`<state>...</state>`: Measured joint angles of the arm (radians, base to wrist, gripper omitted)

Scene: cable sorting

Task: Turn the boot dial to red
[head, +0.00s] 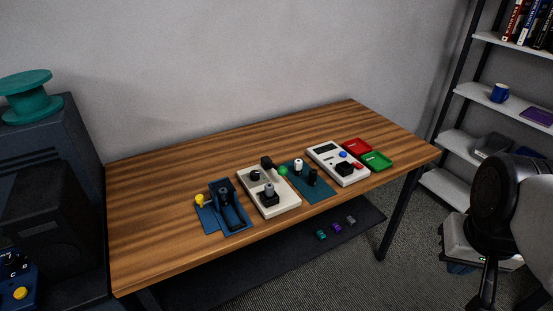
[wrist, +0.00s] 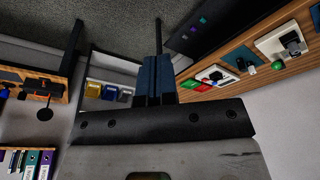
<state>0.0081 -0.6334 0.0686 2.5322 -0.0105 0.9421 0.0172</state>
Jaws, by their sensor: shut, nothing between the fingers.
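No dial in view carries a label that I can read, so I cannot tell for certain which is the boot dial. A white panel (head: 324,154) on the right of the table has a black knob (head: 345,169), a blue button and a red part. Another white panel (head: 285,209) in the middle has dark knobs (head: 269,194) and a green ball. Their colour settings are too small to read. My gripper (wrist: 158,72) shows in the wrist view, its dark blue fingers together and empty, away from the table. In the head view, part of my arm is at the right edge.
A blue fixture (head: 230,217) with a yellow knob sits left on the wooden table (head: 165,190). A teal mat (head: 316,190) holds white and black pieces. Red (head: 357,147) and green (head: 377,160) trays lie far right. A shelf (head: 510,103) stands beyond. The table's back is clear.

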